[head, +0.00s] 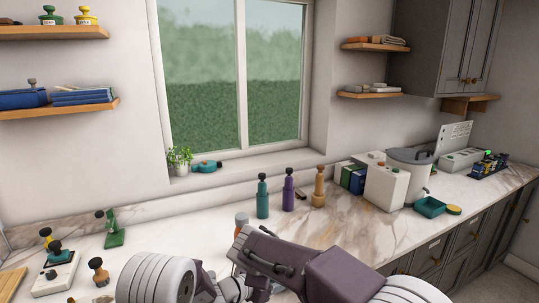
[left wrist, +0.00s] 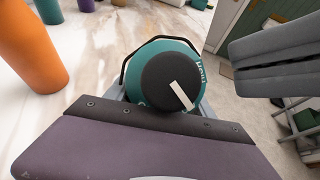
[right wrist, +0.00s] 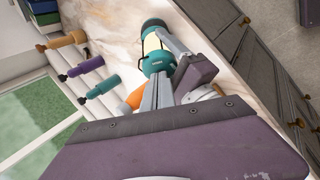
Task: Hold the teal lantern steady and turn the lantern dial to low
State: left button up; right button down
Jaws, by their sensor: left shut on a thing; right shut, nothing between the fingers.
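The teal lantern (right wrist: 157,62) has a pale yellow middle and shows in the right wrist view; in the left wrist view I see it end-on (left wrist: 140,57). Its round black dial (left wrist: 165,75) has a white pointer aimed toward the lower right of that picture. In the head view my arms hide the lantern.
An orange bottle (left wrist: 28,45) stands close to the lantern. Teal (head: 262,199), purple (head: 288,194) and tan (head: 319,189) bottles stand farther back.

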jog(key=s+a+r, duration=0.2)
jog(key=r, duration=0.1)
jog(key=shift+a+r, duration=0.25)
jog(key=shift+a, duration=0.05)
pick_arm(q)
jog(key=o, duration=1.8)
